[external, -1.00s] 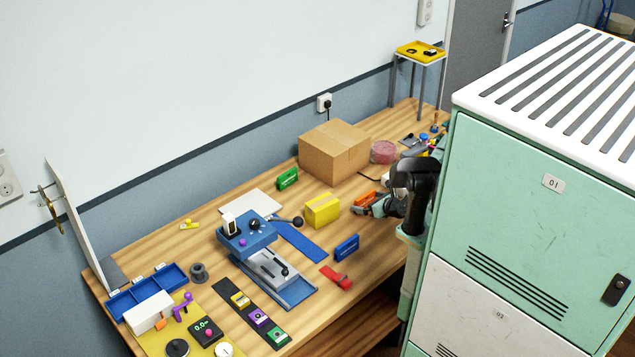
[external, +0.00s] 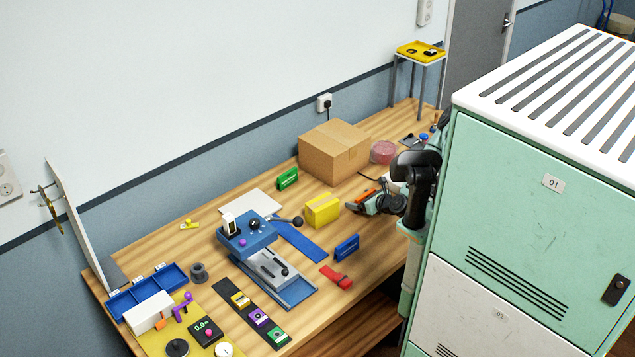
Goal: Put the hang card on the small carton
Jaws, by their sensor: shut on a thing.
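A yellow box (external: 322,209), which looks like the small carton, stands on the wooden bench in the external view. My gripper (external: 362,206) is low over the bench, just right of the yellow box and apart from it. It is shut on a small orange piece, which looks like the hang card; the gripper and arm hide most of it. A green upright piece (external: 287,178) stands behind the yellow box, and a blue one (external: 346,246) stands in front of it. Which coloured piece the task names is not certain.
A large cardboard box (external: 333,152) stands behind my gripper, with a pink round roll (external: 383,152) beside it. Bare wood surrounds the blue piece.

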